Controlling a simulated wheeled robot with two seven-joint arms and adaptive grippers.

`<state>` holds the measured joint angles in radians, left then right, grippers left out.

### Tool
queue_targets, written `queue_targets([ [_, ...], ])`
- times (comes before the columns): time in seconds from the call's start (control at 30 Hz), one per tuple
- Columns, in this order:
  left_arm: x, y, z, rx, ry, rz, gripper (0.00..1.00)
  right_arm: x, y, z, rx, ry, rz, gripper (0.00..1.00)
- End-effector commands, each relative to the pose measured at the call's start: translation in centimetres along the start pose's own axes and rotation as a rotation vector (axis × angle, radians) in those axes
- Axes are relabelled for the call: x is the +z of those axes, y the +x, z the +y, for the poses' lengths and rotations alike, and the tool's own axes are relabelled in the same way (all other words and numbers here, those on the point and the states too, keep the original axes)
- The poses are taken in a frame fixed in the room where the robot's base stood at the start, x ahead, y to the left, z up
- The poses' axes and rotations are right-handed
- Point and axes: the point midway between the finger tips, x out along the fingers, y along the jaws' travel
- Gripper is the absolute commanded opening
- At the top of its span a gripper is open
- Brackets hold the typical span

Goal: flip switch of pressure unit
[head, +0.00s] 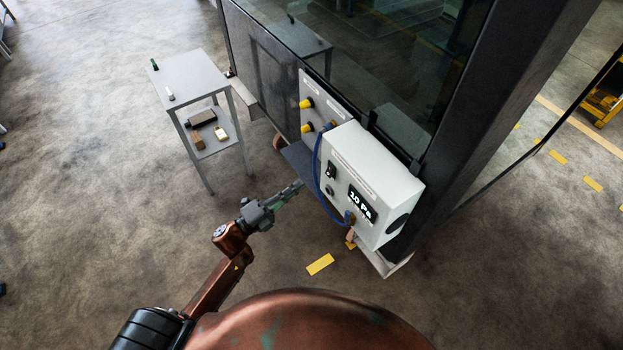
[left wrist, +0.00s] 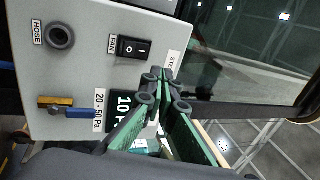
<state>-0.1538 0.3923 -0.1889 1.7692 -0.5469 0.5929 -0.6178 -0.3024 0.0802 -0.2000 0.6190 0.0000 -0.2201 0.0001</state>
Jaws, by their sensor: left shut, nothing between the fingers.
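The pressure unit (head: 385,172) is a white box on the cab's side, with a lit display (head: 361,204) that seems to read 10 Pa. Its black rocker switch (head: 331,170) is on the front face; in the left wrist view the switch (left wrist: 131,47) has the label FAN and the marks I and O. My left gripper (head: 298,185) is shut and empty, just left of the unit's face. In the left wrist view its fingertips (left wrist: 162,82) are below and right of the switch, in front of part of the display (left wrist: 125,104). I cannot tell contact. My right gripper is not in view.
A blue hose (head: 317,170) loops beside the unit. A panel with yellow knobs (head: 306,104) stands behind. A grey trolley (head: 187,77) is at left; the floor between is clear.

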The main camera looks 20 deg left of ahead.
Motion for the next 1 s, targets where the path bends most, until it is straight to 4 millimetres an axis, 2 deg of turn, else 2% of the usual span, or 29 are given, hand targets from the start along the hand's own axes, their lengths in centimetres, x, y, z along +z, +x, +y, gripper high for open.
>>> queue_targets([
  [0.1, 0.0, -2.2, -0.6, 0.002, 0.001, 0.0, 0.0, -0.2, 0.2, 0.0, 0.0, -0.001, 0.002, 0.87],
  [0.3, -0.1, -4.2, -1.3, 0.0, 0.001, 0.001, 0.0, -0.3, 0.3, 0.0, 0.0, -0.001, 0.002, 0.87],
  [1.0, 0.2, -4.6, -1.1, 0.005, -0.008, -0.008, 0.0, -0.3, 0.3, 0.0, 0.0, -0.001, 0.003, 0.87],
])
